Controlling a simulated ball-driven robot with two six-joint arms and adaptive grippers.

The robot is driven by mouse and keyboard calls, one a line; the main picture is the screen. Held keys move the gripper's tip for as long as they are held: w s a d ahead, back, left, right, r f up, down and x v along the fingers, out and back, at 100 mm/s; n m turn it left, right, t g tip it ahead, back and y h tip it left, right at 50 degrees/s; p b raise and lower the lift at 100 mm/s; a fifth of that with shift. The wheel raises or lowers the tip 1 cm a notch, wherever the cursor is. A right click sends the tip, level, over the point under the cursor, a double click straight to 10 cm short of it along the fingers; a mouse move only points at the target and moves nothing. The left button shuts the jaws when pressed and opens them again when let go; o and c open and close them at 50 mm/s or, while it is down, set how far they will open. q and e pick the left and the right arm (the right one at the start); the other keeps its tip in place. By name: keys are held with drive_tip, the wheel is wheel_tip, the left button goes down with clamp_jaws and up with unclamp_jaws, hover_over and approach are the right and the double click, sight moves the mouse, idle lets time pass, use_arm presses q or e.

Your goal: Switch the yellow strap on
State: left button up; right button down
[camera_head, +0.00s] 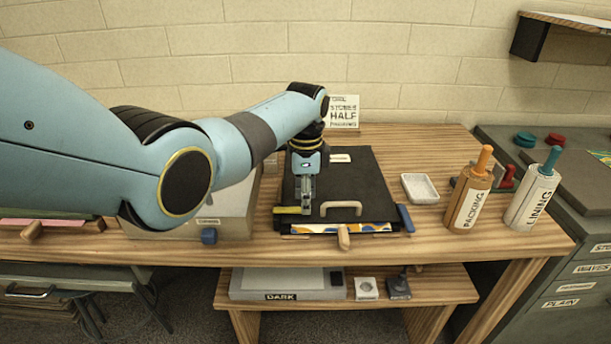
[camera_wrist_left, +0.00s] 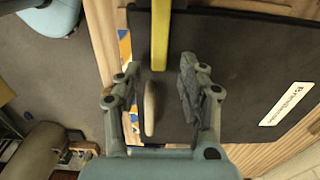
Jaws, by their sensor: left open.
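The yellow strap (camera_head: 287,210) is a short flat bar at the front left of a black lidded tray (camera_head: 360,175). In the left wrist view the strap (camera_wrist_left: 160,35) runs down from the top edge over the dark lid and ends near my fingertips. My left gripper (camera_head: 306,209) points down beside the strap at the tray's front left. In its wrist view my gripper (camera_wrist_left: 159,66) is open, with the strap's near end about between the fingertips; I cannot tell whether they touch it. My right gripper is not in view.
A pale handle (camera_head: 341,207) stands on the lid, and a blue strap (camera_head: 405,219) is at its right front corner. A white dish (camera_head: 420,188), a packing bottle (camera_head: 468,203) and a lining bottle (camera_head: 533,203) stand to the right. A grey box (camera_head: 225,222) is left.

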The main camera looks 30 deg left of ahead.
use_arm(q)
wheel_tip(320, 180, up, 10)
drive_tip(key=shift+r, duration=0.2)
idle(0.4)
drive_tip(key=s+a+f+n+t, duration=0.1)
drive_tip(key=s+f+n, duration=0.25)
drive_tip(key=s, duration=0.55)
drive_tip(key=s+f+n+t, duration=0.1)
drive_tip(key=s+f+n, duration=0.1)
drive_tip(key=s+f, duration=0.45)
drive_tip(key=s+r+n+t+y, duration=0.1)
drive_tip(key=s+r+n, duration=0.25)
drive_tip(key=s, duration=0.55)
drive_tip(key=s+r+n+t, duration=0.15)
drive_tip(key=s+r, duration=0.25)
drive_tip(key=s, duration=0.6)
wheel_tip(320, 180, down, 36)
drive_tip(key=s+a+g+b, duration=0.2)
drive_tip(key=b, duration=0.7)
drive_tip(key=s+f+n+g+b, duration=0.1)
drive_tip(key=s+f+b, duration=0.4)
drive_tip(key=s+f, duration=1.3)
wheel_tip(320, 180, down, 3)
drive_tip(key=shift+s+a+r+b, duration=0.1)
drive_tip(key=shift+s+a+b, duration=0.1)
drive_tip(key=shift+a+b, duration=0.15)
